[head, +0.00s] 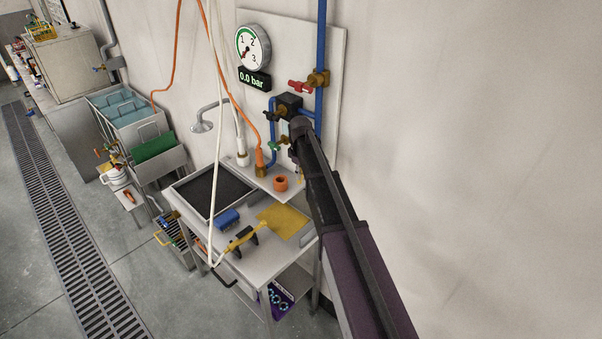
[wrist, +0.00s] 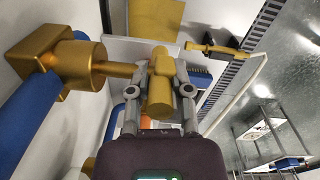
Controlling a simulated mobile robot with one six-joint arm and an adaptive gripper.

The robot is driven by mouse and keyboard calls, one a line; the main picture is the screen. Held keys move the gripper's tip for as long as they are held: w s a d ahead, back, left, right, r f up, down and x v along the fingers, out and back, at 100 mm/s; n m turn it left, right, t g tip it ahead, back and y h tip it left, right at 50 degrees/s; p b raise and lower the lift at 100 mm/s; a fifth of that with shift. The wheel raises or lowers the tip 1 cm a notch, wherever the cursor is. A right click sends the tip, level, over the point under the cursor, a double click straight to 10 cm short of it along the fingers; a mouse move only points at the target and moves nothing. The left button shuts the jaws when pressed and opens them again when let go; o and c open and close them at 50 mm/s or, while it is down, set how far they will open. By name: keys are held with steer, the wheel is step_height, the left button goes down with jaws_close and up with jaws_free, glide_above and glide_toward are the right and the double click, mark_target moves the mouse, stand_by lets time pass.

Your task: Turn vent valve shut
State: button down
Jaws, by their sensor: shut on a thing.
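In the wrist view a brass valve body (wrist: 80,62) sits on a blue pipe (wrist: 30,108). Its stem runs right to a thick brass handle (wrist: 160,92). My gripper (wrist: 160,88) has one finger on each side of this handle and is shut on it. In the head view my own arm hides most of the gripper and the gripped handle. No label shows that this is the vent valve. A red-handled valve (head: 300,86) and a green-handled valve (head: 281,143) also show on the wall pipes.
The gauge (head: 252,47) has a display (head: 254,79) reading 0.0 bar. Hoses hang in front of the wall. The wall to the right is bare.

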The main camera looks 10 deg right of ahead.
steer(key=shift+s+d+t, duration=0.1)
steer(key=shift+t, duration=0.2)
steer(key=shift+s+d+f+t+y+b, duration=0.15)
steer(key=shift+t+y+b, duration=0.15)
steer(key=shift+t+y, duration=0.15)
steer(key=shift+s+a+f+t+y+b, duration=0.1)
steer(key=shift+t+y+b, duration=0.15)
steer(key=shift+t+y, duration=0.2)
steer(key=t+y+b, duration=0.2)
steer(key=t+b, duration=0.1)
steer(key=b, duration=0.2)
steer(key=t+y+b, duration=0.3)
steer(key=t+b, duration=0.1)
steer(key=b, duration=0.1)
steer(key=f+t+y+b, duration=0.1)
steer(key=t+y+b, duration=0.1)
steer(key=b, duration=0.4)
steer(key=shift+w+d+t+y, duration=0.15)
steer(key=shift+t+y, duration=0.15)
steer(key=shift+t, duration=0.5)
steer(key=shift+r+t+y+b, duration=0.2)
steer(key=shift+t+y+b, duration=0.1)
steer(key=shift+t+b, duration=0.15)
